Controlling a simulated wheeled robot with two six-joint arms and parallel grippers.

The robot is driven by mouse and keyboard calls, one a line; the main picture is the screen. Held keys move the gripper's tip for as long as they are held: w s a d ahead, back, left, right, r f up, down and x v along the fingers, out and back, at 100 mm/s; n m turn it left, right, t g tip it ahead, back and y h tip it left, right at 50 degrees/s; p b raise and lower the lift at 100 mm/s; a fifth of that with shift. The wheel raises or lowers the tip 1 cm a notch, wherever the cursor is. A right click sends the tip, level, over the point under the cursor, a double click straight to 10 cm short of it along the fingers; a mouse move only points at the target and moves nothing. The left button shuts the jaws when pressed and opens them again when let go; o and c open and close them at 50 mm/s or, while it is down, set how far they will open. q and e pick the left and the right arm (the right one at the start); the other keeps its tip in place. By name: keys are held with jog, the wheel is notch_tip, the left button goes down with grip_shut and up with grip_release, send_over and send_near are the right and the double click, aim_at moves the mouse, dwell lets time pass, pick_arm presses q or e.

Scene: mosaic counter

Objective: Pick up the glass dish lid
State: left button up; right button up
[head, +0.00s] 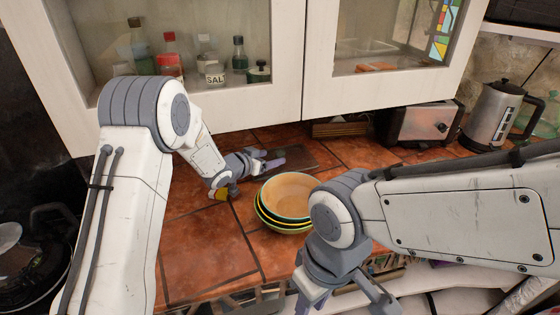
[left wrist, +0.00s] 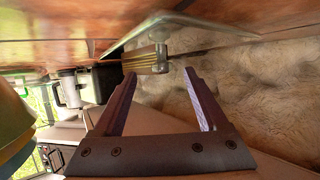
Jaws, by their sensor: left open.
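The glass dish lid (head: 297,157) appears as a dark, see-through flat rectangle on the tiled counter, behind the bowls. In the left wrist view, a clear sheet with a pale edge (left wrist: 205,46) looks like the lid, close ahead of the fingertips. My left gripper (head: 268,159) is low over the counter at the lid's left part, with its fingers apart. In the left wrist view the gap between the fingers (left wrist: 160,76) looks empty; contact with the lid cannot be told. My right gripper (head: 345,296) is apart from the lid, at the counter's front edge, fingers spread.
Stacked bowls (head: 287,199) stand just in front of the lid. A striped wooden block (head: 340,128) sits behind it. A toaster (head: 421,124) and a kettle (head: 492,115) stand at the right. Cabinets (head: 235,107) overhang the back. The front-left tiles are clear.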

aim_at(277, 155)
pick_arm(q)
jog(key=p+x, duration=0.1)
jog(key=x, duration=0.4)
jog(key=shift+w+a, duration=0.15)
grip_shut()
